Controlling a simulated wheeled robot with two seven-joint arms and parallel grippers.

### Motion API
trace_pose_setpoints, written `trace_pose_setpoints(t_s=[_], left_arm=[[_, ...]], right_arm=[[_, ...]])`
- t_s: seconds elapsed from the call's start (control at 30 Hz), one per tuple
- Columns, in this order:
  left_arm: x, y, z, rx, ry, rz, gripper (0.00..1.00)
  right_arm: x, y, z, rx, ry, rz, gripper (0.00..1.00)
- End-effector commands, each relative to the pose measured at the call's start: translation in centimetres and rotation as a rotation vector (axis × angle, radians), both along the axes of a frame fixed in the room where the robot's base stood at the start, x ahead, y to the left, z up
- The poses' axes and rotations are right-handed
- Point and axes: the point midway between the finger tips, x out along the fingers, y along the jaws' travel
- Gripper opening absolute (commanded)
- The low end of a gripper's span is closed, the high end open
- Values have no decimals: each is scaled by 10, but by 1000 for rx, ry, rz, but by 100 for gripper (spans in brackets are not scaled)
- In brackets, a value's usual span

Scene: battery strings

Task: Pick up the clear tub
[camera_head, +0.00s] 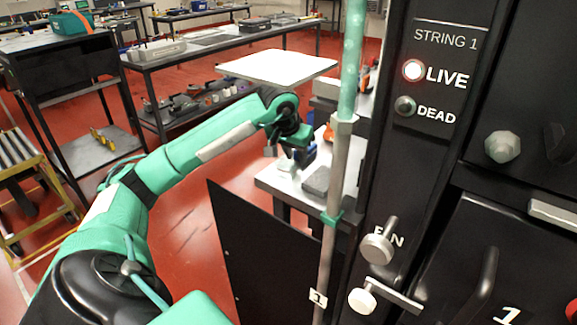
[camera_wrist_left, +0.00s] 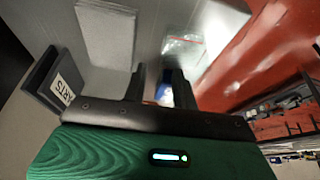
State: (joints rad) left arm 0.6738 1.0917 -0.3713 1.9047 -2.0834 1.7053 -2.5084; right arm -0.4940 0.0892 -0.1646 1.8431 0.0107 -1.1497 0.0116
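My left gripper (camera_head: 297,150) is over the small grey-topped table (camera_head: 270,181) beside the black cabinet. In the left wrist view, its two dark fingers (camera_wrist_left: 158,84) stand apart with nothing clearly held between them. A see-through, pale-edged thing (camera_wrist_left: 184,46), which looks like the clear tub, lies on the table beyond the fingertips. In the head view, a pale patch (camera_head: 284,165) below the gripper may be the same tub; it is too small to tell. My right gripper is not in view.
A grey block (camera_head: 317,180) lies on the table right of the gripper. In the left wrist view, a dark bin labelled "ARTS" (camera_wrist_left: 62,84) stands at left. A blue thing (camera_wrist_left: 185,94) shows near the fingers. The STRING 1 cabinet (camera_head: 440,130) and a green-and-grey pole (camera_head: 338,170) stand at right.

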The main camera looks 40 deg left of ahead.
Motion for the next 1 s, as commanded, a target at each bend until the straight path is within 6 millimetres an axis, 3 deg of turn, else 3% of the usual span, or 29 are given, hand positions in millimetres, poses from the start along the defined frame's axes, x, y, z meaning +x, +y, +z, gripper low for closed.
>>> trace_pose_setpoints(t_s=[0.13, 0.27, 0.77, 1.0], left_arm=[[0, 0, 0, 0, 0, 0, 26], [0, 0, 0, 0, 0, 0, 1], [0, 0, 3, 1, -1, 0, 0], [0, 1, 22, 0, -4, 1, 0]], right_arm=[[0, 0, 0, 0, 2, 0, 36], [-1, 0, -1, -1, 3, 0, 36], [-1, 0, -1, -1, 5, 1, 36], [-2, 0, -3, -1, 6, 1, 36]])
